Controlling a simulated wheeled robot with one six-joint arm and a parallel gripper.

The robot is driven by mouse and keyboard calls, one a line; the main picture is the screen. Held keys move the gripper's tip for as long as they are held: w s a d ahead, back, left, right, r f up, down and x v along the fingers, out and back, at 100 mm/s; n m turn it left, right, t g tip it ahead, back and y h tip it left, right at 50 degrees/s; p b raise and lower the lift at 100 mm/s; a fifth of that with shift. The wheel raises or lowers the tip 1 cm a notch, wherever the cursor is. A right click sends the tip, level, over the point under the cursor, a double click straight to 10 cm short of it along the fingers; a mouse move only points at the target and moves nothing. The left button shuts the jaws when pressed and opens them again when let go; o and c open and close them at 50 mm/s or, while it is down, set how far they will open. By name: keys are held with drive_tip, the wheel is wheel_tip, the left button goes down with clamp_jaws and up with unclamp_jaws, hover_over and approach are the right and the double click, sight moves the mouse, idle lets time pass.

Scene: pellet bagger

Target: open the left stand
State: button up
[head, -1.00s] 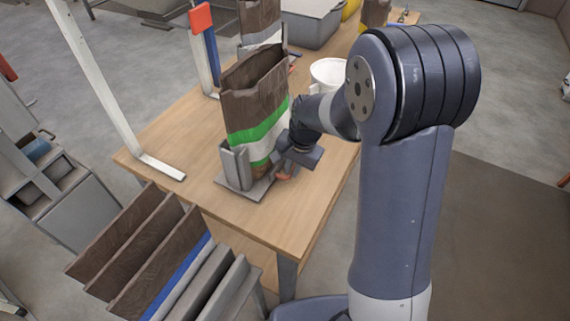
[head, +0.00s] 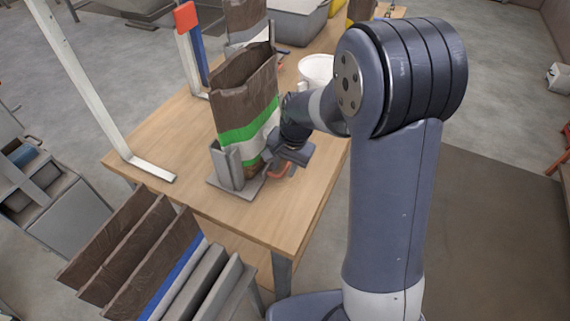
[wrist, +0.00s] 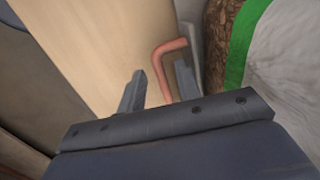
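A grey stand (head: 222,168) is on the near part of the wooden table and holds an upright brown bag (head: 242,95) with a green and white band. The bag's mouth gapes at the top. An orange-red bent handle (head: 284,171) is low on the stand's right side and also shows in the wrist view (wrist: 170,48). My gripper (head: 292,158) is low beside the bag, at this handle. In the wrist view its two fingers (wrist: 160,70) are apart, with the handle between or just beyond them. I cannot tell whether they touch it.
Another bag (head: 246,20) stands farther back, near a grey bin (head: 295,22) and a white bucket (head: 314,70). A white post (head: 80,85) rises at the table's left. A rack of brown folded bags (head: 130,255) stands in front. The table's front left is clear.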

wheel_tip(320, 180, up, 11)
drive_tip(key=s+d, duration=0.1)
drive_tip(key=shift+d+f+p, duration=0.2)
drive_tip(key=shift+d+p, duration=0.15)
drive_tip(key=f, duration=0.3)
drive_tip(key=a+f, duration=0.1)
drive_tip(key=f, duration=0.3)
drive_tip(key=w+f, duration=0.1)
drive_tip(key=f, duration=0.2)
drive_tip(key=shift+a+f+b, duration=0.3)
drive_tip(key=shift+a+b, duration=0.05)
drive_tip(key=shift+w+a, duration=0.2)
drive_tip(key=shift+a, duration=0.2)
